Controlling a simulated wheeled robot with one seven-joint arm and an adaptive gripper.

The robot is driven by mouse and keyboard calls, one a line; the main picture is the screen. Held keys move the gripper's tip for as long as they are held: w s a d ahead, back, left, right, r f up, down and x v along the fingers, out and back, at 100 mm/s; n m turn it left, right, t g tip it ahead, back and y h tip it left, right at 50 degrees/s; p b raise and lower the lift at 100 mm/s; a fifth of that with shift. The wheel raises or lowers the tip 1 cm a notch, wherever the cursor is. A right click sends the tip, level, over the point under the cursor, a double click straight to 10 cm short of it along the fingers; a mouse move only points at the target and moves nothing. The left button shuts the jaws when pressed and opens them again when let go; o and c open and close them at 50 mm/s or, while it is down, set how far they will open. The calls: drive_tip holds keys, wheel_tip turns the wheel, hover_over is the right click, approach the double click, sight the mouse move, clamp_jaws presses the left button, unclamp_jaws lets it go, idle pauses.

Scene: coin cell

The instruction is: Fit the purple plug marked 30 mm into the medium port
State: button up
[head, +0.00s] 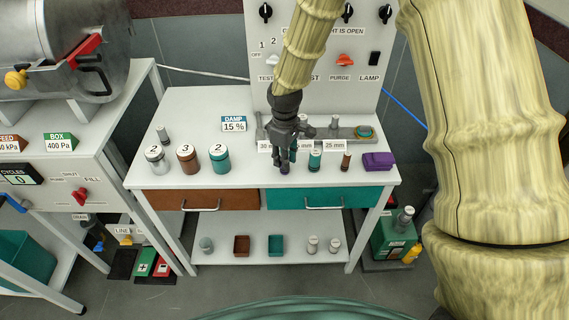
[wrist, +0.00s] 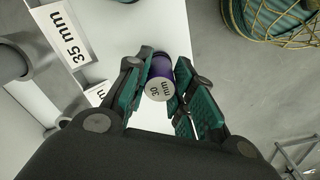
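The purple plug (wrist: 160,80), marked 30 mm on its pale end cap, is between my gripper's (wrist: 162,75) teal-padded fingers in the wrist view. The pads appear to touch it on both sides. In the head view my gripper (head: 284,168) points down over the front half of the white bench top and hides most of the plug. I cannot tell whether the plug rests on the bench. The medium port cannot be made out.
A teal plug (head: 315,160), a brown plug (head: 346,161) and a purple block (head: 378,161) stand right of my gripper. Silver, brown and teal numbered jars (head: 187,158) stand left. A 35 mm label (wrist: 66,38) is nearby.

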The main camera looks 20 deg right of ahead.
clamp_jaws()
drive_tip(key=shift+r, duration=0.1)
